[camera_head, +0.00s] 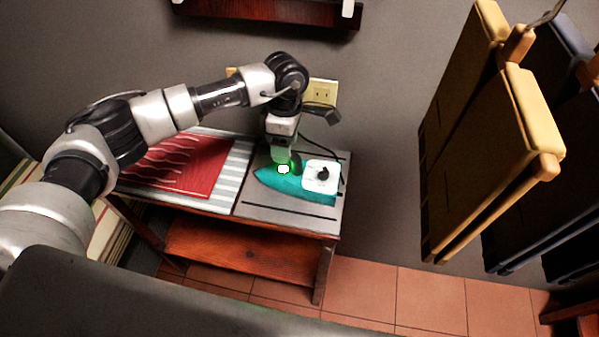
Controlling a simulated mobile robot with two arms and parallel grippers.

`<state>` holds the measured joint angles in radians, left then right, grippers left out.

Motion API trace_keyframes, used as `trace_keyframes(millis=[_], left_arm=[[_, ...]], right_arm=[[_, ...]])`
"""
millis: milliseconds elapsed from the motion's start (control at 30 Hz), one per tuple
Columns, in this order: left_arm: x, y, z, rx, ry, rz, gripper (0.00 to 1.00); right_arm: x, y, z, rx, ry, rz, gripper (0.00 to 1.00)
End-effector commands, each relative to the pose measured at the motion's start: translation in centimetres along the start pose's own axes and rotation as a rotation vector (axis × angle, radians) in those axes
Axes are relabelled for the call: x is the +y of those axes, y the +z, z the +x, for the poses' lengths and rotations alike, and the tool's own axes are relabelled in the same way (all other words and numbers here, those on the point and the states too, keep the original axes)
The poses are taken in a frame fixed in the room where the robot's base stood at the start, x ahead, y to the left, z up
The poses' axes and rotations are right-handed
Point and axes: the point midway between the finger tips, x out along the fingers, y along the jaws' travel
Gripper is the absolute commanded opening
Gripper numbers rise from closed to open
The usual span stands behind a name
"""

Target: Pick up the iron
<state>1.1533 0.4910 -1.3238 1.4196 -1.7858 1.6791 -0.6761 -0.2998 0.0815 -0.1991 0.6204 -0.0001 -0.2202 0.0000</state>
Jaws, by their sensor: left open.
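The iron (322,177) lies on the grey right end of a small wooden table. It has a teal body with its pointed end to the left, and a white part with a dark knob on its right. My left gripper (284,168) points down right over the iron's left-middle part, with a bright glow at its tip. Its fingers are small and partly lost in the glow, and I cannot tell whether they touch the iron. A dark cord runs behind the iron toward the wall outlet. My right gripper is not in view.
Folded yellow (490,150) and dark garments hang at the right. A wooden shelf (240,252) is below, over a tiled floor (430,296).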

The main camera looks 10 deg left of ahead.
Motion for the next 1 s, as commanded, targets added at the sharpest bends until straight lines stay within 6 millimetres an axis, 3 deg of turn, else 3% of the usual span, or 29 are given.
trace_keyframes(millis=[200, 433, 800, 1000], left_arm=[[0.0, 0.1, 2.2, 0.000, 0.000, 0.000, 0.57], [0.0, 0.1, 2.4, -0.001, 0.001, 0.000, 0.57], [0.0, 0.1, 2.3, -0.001, 0.001, 0.000, 0.00], [0.0, 0.1, 2.3, -0.002, 0.000, 0.001, 0.00]], right_arm=[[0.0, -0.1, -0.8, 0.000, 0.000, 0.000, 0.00], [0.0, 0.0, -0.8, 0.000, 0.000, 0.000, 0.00], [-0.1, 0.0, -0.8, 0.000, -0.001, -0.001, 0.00], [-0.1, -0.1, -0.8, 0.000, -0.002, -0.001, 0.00]])
